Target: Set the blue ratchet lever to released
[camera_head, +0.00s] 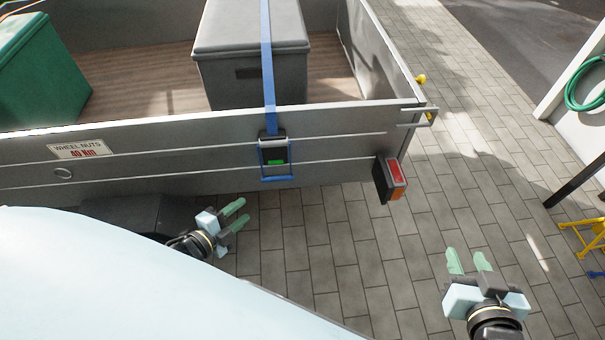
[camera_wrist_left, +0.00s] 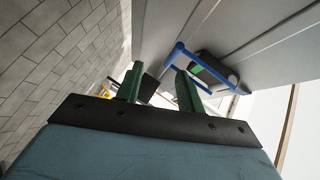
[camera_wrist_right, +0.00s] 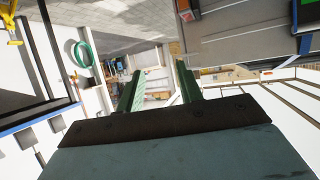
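The blue ratchet lever (camera_head: 277,179) is a blue frame on a dark ratchet body (camera_head: 273,150) with a green patch, fixed to the outer side of the grey trailer wall. A blue strap (camera_head: 268,60) runs up from it over a grey box. The lever also shows in the left wrist view (camera_wrist_left: 182,60), beyond the fingers. My left gripper (camera_head: 238,216) is open and empty, below and left of the lever, apart from it. My right gripper (camera_head: 468,262) is open and empty over the paving at the lower right, far from the lever.
The grey box (camera_head: 222,75) and a green box (camera_head: 45,75) stand in the trailer. A red and orange tail light (camera_head: 393,180) sticks out right of the ratchet. A "wheel nuts" label (camera_head: 80,149) is at left. Paving (camera_head: 330,250) between the grippers is clear. A green hose (camera_head: 585,85) hangs far right.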

